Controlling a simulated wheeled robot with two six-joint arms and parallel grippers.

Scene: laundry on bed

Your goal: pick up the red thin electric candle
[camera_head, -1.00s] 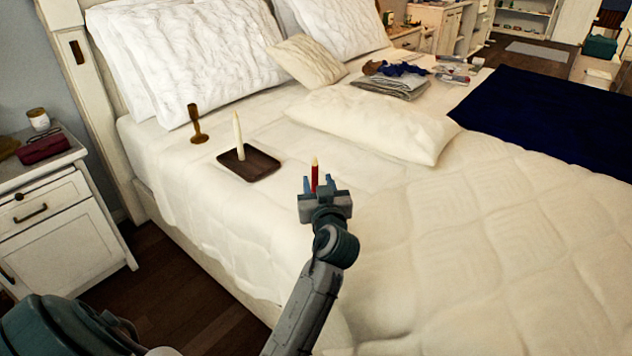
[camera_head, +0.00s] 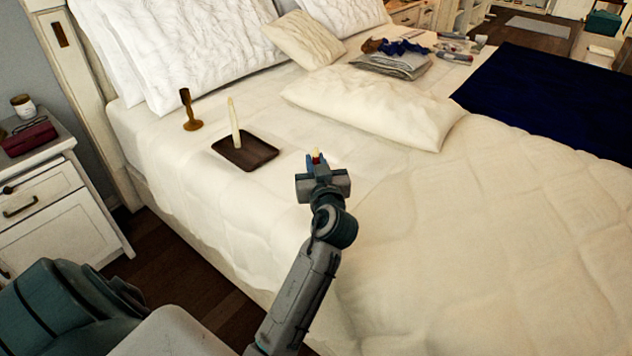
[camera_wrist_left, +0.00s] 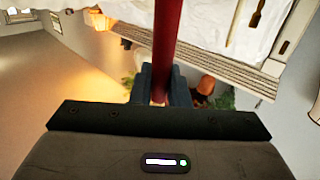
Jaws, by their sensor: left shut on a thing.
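The red thin electric candle (camera_head: 316,157) shows only its red upper part and pale tip in the head view. The rest is hidden behind my left gripper (camera_head: 317,161). In the left wrist view the red candle (camera_wrist_left: 167,45) runs up from between the fingers of my left gripper (camera_wrist_left: 160,85). That gripper is shut on it. My right gripper is not in view.
A dark tray (camera_head: 246,160) with a white candle (camera_head: 233,122) on it lies on the bed (camera_head: 480,230). A brown candlestick (camera_head: 188,110) stands behind it. A cream pillow (camera_head: 375,112) lies to the right, with folded cloths (camera_head: 392,66) beyond. The bed's right front is clear.

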